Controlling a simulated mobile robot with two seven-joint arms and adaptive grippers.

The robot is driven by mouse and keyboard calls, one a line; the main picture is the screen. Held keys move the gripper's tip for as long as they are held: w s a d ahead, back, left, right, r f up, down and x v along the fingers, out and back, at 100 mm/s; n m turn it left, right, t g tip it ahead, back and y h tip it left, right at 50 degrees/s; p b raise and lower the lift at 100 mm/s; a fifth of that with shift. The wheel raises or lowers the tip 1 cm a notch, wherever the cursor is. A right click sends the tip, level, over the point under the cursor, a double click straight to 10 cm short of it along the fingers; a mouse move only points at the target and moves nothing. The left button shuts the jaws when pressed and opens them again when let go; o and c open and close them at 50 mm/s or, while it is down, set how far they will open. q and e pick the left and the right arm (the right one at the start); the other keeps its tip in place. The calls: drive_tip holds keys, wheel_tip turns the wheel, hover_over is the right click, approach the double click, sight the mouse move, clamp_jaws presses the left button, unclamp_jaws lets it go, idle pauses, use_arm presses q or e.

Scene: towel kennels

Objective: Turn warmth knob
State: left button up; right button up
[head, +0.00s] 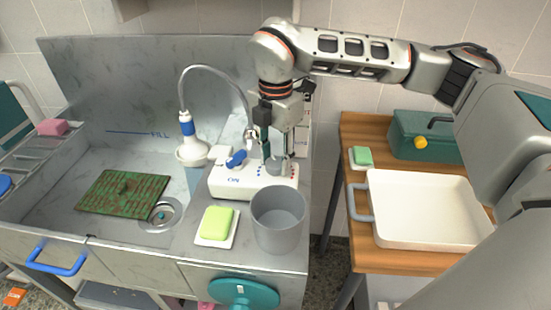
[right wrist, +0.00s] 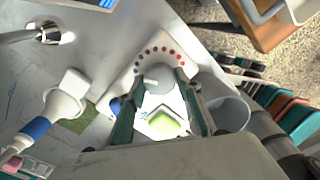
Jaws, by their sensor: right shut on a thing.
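The grey warmth knob (head: 274,167) sits on the right part of a white control box (head: 232,181) on the sink counter. In the right wrist view the knob (right wrist: 157,78) is round with a pale pointer, and an arc of red dots curves around it. My right gripper (head: 275,156) reaches down from above and is shut on the knob, one finger on each side. The fingers hide part of the knob. A blue lever (head: 236,158) is on the same box, left of the knob. My left gripper is not in view.
A grey cup (head: 278,222) and a green soap on a white dish (head: 216,225) stand just in front of the box. A white shower head (head: 193,150) with its hose stands left. A white tray (head: 425,240) and green toolbox (head: 430,150) are on the wooden table at right.

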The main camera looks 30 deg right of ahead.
sight(276, 161)
drive_tip(key=shift+m, duration=1)
drive_tip(key=o, duration=1.1)
wheel_tip(276, 161, up, 12)
drive_tip(key=shift+r, duration=0.1)
